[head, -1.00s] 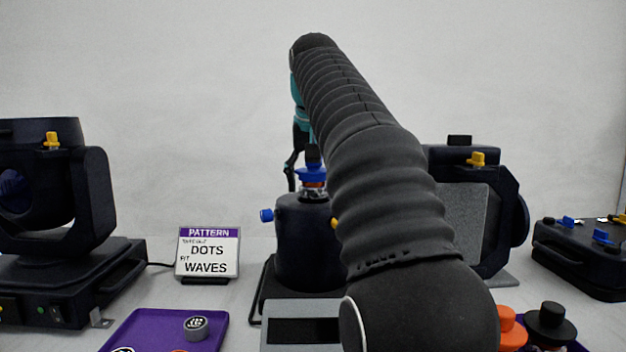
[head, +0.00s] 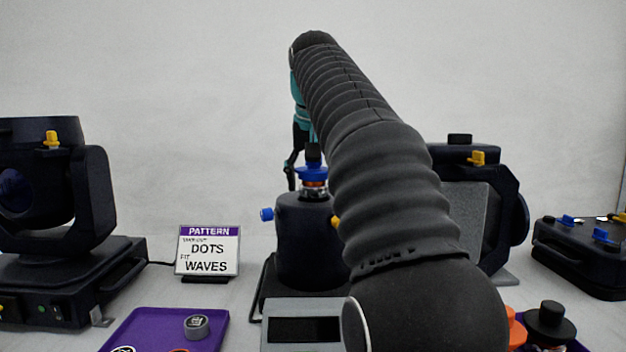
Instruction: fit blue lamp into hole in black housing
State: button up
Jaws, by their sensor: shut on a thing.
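The blue lamp (head: 312,173) has a blue collar, a black cap on top and a silver and orange part below. It stands upright at the top of the black housing (head: 305,240), over its middle. I cannot tell whether its lower end is inside the hole, as the hole itself is not visible. My gripper (head: 303,160), dark with a teal body above, is shut on the blue lamp from above. My arm covers much of it, so only one finger shows clearly, left of the lamp. The housing has a blue knob at its left and a yellow one at its right.
A PATTERN sign (head: 207,252) stands left of the housing. A purple tray (head: 135,325) and a grey box (head: 300,308) are in front. Black moving-head fixtures stand left (head: 75,190) and right (head: 505,205). Orange and black-capped lamps (head: 550,318) sit front right.

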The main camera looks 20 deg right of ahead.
jog(key=shift+f+b, duration=0.55)
jog(key=shift+f, duration=0.15)
jog(key=o, duration=1.4)
jog(key=shift+c, duration=0.2)
jog(key=v, duration=0.6)
jog(key=shift+s+a+r, duration=0.1)
jog(key=shift+s+r, duration=0.2)
jog(key=shift+r, duration=0.3)
